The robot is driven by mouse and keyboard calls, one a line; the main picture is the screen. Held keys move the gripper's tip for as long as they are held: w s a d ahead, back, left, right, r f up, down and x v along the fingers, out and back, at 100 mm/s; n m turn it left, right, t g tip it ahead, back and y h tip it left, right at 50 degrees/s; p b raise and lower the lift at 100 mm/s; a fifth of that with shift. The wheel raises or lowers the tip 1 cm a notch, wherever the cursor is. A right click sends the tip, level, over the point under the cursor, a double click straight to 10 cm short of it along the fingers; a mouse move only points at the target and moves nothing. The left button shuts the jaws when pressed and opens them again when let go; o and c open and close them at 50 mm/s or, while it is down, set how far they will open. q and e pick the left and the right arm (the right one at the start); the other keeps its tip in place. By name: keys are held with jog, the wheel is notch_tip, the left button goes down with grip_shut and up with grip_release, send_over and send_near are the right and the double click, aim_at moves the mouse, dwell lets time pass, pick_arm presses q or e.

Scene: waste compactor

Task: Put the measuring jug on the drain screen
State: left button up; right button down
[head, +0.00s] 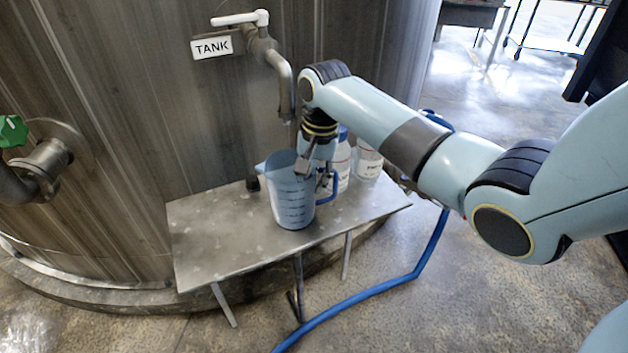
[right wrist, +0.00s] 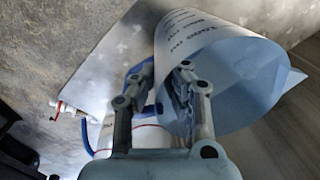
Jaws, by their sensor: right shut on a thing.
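The measuring jug (head: 288,200) is translucent blue with dark scale marks and a blue handle. It is upright over the grey metal table, below and left of the tap spout; I cannot tell whether its base touches the top. My right gripper (head: 309,172) is shut on the jug at its handle side, near the rim. In the right wrist view the gripper (right wrist: 155,92) has its fingers at the jug's wall (right wrist: 235,75) and handle, with printed marks showing on the jug. I cannot make out a drain screen. My left gripper is not in view.
The metal table (head: 215,245) stands against the large tank (head: 110,110). White labelled bottles (head: 368,160) stand behind the jug. A tap (head: 280,75) with a white lever hangs above. A blue hose (head: 400,285) runs over the floor. The table's left part is clear.

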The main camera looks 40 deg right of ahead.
jog(key=shift+f, duration=0.15)
jog(key=c, duration=1.4)
grip_release()
jog(key=shift+c, duration=0.2)
notch_tip(320, 180, up, 12)
jog(key=p, duration=0.1)
jog(key=shift+s+d+r, duration=0.2)
jog(key=shift+s+d, duration=0.15)
jog(key=shift+s+f, duration=0.1)
jog(key=shift+f, duration=0.05)
